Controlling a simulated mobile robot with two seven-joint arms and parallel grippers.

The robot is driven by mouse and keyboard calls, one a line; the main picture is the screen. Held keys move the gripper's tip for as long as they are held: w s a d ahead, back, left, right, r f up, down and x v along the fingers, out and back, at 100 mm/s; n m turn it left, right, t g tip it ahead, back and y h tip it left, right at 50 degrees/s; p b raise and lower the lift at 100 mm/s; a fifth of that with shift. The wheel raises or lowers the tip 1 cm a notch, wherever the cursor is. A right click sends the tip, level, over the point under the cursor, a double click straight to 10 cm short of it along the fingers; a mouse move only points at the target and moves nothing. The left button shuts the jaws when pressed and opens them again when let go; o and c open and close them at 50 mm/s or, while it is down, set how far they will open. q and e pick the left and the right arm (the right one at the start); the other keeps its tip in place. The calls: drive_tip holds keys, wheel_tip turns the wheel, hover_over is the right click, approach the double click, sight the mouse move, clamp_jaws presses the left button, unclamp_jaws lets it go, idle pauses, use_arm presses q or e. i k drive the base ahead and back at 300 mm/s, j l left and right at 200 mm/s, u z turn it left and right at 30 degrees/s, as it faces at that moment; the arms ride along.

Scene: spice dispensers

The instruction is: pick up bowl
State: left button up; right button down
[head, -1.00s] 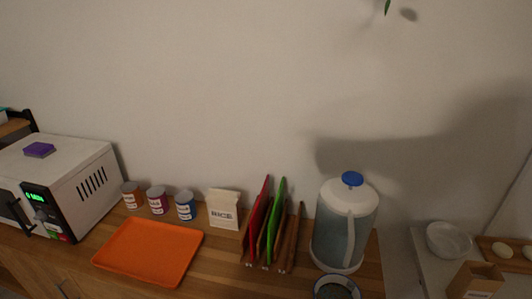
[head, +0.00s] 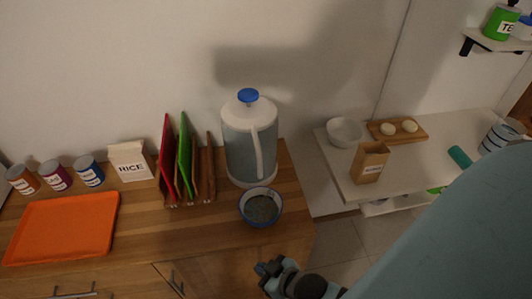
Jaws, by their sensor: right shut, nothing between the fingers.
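A small blue-rimmed bowl (head: 261,207) with dark contents stands upright on the wooden counter, just in front of the pitcher. A second, pale bowl (head: 345,132) sits on the white table to the right. My right gripper (head: 268,270) is at the bottom of the head view, in front of the counter's edge and below the blue-rimmed bowl, apart from it. It is shut and holds nothing. My left gripper is not in view.
A pitcher with a blue lid (head: 250,140) stands right behind the bowl. Cutting boards in a rack (head: 185,165), a rice bag (head: 131,161), spice tins (head: 55,175) and an orange tray (head: 63,228) are to the left. A paper bag (head: 369,162) is on the white table.

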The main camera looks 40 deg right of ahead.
sight(260, 207)
drive_tip(key=k+l+z, duration=0.2)
drive_tip(key=z, duration=0.7)
